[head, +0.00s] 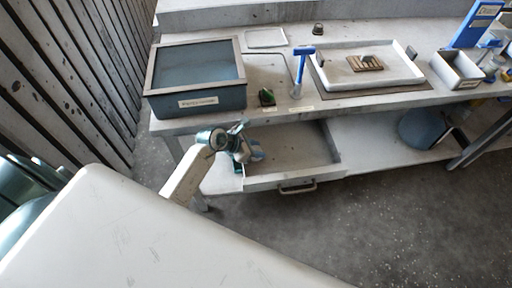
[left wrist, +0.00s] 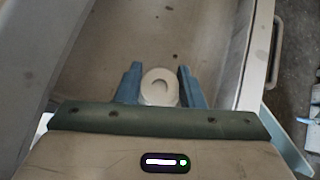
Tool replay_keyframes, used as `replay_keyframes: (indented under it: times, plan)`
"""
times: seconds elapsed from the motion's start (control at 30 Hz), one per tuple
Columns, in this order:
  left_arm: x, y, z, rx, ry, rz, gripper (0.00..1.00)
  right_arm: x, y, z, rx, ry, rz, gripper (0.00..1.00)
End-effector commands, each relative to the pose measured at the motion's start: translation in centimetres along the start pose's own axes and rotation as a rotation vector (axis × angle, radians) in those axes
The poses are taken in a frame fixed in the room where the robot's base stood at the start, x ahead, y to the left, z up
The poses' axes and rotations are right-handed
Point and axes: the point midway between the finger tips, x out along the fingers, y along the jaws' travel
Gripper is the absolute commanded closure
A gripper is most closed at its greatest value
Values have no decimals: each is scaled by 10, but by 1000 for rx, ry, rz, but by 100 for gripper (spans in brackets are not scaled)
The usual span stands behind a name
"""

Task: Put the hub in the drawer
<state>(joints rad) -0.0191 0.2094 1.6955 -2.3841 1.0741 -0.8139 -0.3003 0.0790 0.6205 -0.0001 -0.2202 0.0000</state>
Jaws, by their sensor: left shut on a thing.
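The hub is a small pale round piece with a central hole, seen in the left wrist view (left wrist: 159,86). My left gripper (left wrist: 158,88) is shut on it, with a blue finger on each side. In the head view my left gripper (head: 246,152) is over the left part of the open drawer (head: 330,172). The drawer is pulled out below the bench top, and its floor also shows under the hub in the left wrist view (left wrist: 120,40). I cannot tell whether the hub touches the drawer floor. My right gripper is not in view.
A dark lidded box (head: 195,100) stands on the bench's left end. A white tray (head: 335,77) holds a brown slatted piece (head: 366,63). A blue T-shaped tool (head: 300,70) stands between them. A grey bin (head: 457,70) is at right. The drawer's middle and right are clear.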

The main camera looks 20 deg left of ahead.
Motion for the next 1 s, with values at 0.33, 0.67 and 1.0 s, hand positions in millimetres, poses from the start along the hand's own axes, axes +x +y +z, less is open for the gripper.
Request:
replay_keyframes:
  times: [0.33,0.67,1.0]
  plan:
    - [7,0,-7,0,0,0,93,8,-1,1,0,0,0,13]
    - [8,0,-9,0,0,0,44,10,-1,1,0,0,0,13]
    - [6,0,-6,0,0,0,43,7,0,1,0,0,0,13]
